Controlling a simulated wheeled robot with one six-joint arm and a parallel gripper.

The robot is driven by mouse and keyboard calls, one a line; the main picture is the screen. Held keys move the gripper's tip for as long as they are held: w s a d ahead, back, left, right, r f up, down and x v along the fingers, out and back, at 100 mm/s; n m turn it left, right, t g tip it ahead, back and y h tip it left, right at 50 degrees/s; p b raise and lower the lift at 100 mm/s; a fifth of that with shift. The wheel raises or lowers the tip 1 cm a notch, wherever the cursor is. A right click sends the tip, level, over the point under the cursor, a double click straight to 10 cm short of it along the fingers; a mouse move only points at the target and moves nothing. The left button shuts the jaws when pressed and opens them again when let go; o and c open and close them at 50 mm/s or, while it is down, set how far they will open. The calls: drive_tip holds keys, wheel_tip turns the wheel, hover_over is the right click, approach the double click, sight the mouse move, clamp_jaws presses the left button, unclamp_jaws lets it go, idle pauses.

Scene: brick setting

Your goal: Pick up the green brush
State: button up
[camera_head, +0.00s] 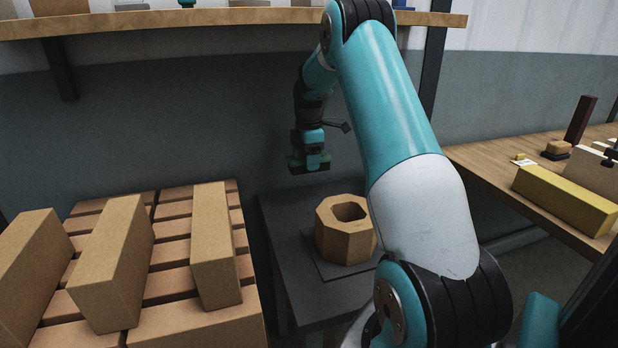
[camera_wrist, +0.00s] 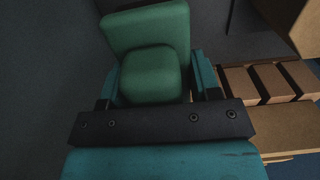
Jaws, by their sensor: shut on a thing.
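The green brush (camera_wrist: 150,28) fills the upper middle of the wrist view, a green block with a rounded green part nearer the camera. My gripper (camera_wrist: 155,78) is shut on that rounded part, one finger on each side. In the head view my gripper (camera_head: 312,152) points down in mid-air, with the brush (camera_head: 296,162) at its tip. The brush is apart from the surfaces below, and my fingers partly cover it. Its underside looks dark there.
A tan octagonal block (camera_head: 336,238) with a hole stands on a dark table (camera_head: 283,262) below. Several tan bricks (camera_head: 112,262) lie on a slatted pallet (camera_head: 172,260) at left. A wooden bench (camera_head: 487,158) with a yellow block (camera_head: 566,198) is at right. A shelf (camera_head: 200,17) runs above.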

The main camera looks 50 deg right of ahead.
drive_tip(key=s+a+b, duration=0.1)
drive_tip(key=s+a, duration=0.4)
drive_tip(key=s, duration=0.3)
drive_tip(key=s+a+b, duration=0.1)
drive_tip(key=s+a, duration=0.4)
drive_tip(key=s, duration=0.3)
drive_tip(key=shift+s+a, duration=0.15)
drive_tip(key=shift+s, duration=0.2)
drive_tip(key=shift+o, duration=1.2)
